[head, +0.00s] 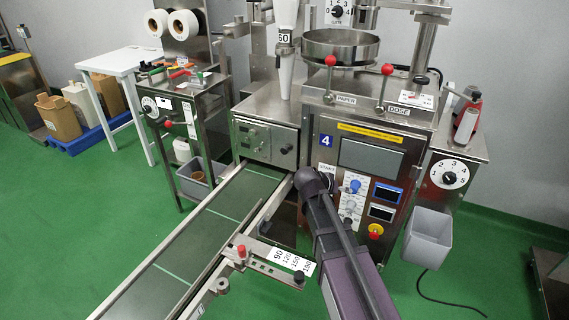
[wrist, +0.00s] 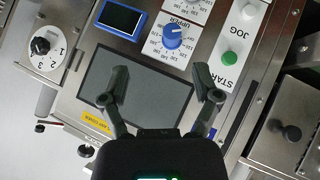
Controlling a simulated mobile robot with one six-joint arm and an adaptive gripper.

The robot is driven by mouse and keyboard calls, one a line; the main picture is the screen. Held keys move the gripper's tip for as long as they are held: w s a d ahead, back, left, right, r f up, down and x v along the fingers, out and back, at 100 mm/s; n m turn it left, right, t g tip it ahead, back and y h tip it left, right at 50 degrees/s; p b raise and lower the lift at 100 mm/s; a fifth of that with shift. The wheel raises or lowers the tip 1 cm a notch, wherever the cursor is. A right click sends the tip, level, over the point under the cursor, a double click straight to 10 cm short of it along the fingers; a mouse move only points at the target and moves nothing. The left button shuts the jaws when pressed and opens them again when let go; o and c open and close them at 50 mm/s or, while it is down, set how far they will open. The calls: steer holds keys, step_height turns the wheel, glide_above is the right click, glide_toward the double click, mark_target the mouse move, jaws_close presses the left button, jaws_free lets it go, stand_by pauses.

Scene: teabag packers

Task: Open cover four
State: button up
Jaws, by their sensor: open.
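The machine with the blue number 4 plate (head: 326,141) stands at the right of centre in the head view. Its front panel has a grey window (head: 371,157), which also shows in the wrist view (wrist: 138,88). A steel box front (head: 262,139) with a black knob (head: 286,149) sits left of the panel, closed; its knob shows in the wrist view (wrist: 291,132). I cannot tell which part is cover four. My gripper (wrist: 162,78) is open and empty in front of the window and dials. In the head view my arm hides part of the panel, and the fingertips are unclear.
A conveyor (head: 205,235) runs from the machine to the lower left, with a red-knobbed guide (head: 242,252) beside it. A grey bin (head: 428,238) hangs at the right. A steel bowl (head: 341,48) and red-knobbed levers (head: 387,70) are above. Green floor is free at the left.

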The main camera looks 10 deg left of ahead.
steer(key=w+a+f+t+b, duration=0.2)
steer(key=w+a+t+b, duration=0.4)
steer(key=a, duration=0.5)
steer(key=n+t+y+b, duration=0.1)
steer(key=n+t+b, duration=0.1)
steer(key=t+b, duration=0.3)
glide_toward(284, 152)
steer(key=b+v, duration=0.1)
steer(key=v, duration=0.3)
steer(key=shift+w+r+g, duration=0.2)
steer(key=shift+r+g, duration=0.2)
steer(key=shift+r, duration=0.3)
steer(key=shift+w, duration=0.15)
steer(key=x, duration=1.3)
steer(key=shift+w+f, duration=0.15)
steer(key=shift+w, duration=0.15)
jaws_close()
